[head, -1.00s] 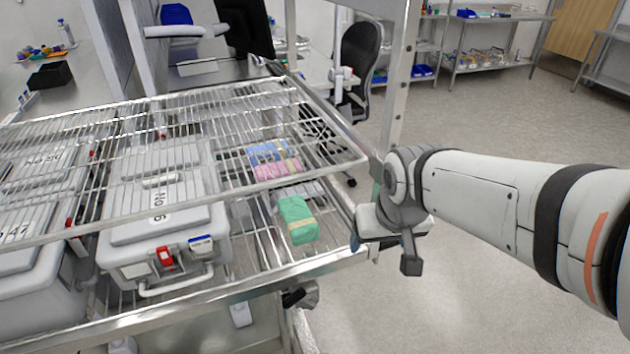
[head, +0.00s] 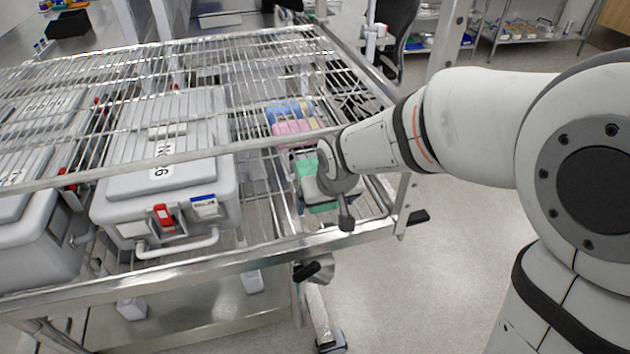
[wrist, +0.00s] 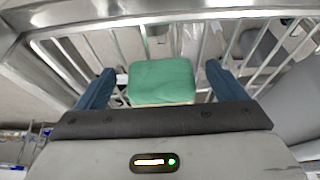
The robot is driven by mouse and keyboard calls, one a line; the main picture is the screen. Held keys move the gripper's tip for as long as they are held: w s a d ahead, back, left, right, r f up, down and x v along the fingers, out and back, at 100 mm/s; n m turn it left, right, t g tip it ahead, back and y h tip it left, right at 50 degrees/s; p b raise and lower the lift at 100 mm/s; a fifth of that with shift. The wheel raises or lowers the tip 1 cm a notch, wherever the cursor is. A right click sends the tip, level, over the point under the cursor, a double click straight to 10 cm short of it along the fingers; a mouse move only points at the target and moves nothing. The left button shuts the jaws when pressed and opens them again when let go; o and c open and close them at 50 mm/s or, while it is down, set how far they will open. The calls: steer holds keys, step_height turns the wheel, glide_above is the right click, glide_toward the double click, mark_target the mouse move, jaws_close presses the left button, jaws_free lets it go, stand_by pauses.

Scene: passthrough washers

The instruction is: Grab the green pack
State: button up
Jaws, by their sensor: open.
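The green pack (head: 306,170) lies on the wire shelf (head: 268,222) near its front right corner. My wrist and gripper hide part of it in the head view. In the wrist view the green pack (wrist: 161,80) sits between the two blue fingers of my gripper (wrist: 162,88), with a gap on each side. My gripper is open and holds nothing. Its fingertips are hidden in the head view.
Pink (head: 296,131) and blue (head: 287,110) packs lie behind the green pack. A grey container marked 26 (head: 165,215) stands to the left. A wire rack level (head: 250,143) spans above, and a metal rail (head: 200,268) runs along the front.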

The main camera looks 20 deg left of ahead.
steer(key=shift+w+f, duration=0.1)
steer(key=shift+f, duration=0.2)
steer(key=shift+c, duration=0.3)
steer(key=c, duration=1.3)
steer(key=shift+r, duration=0.15)
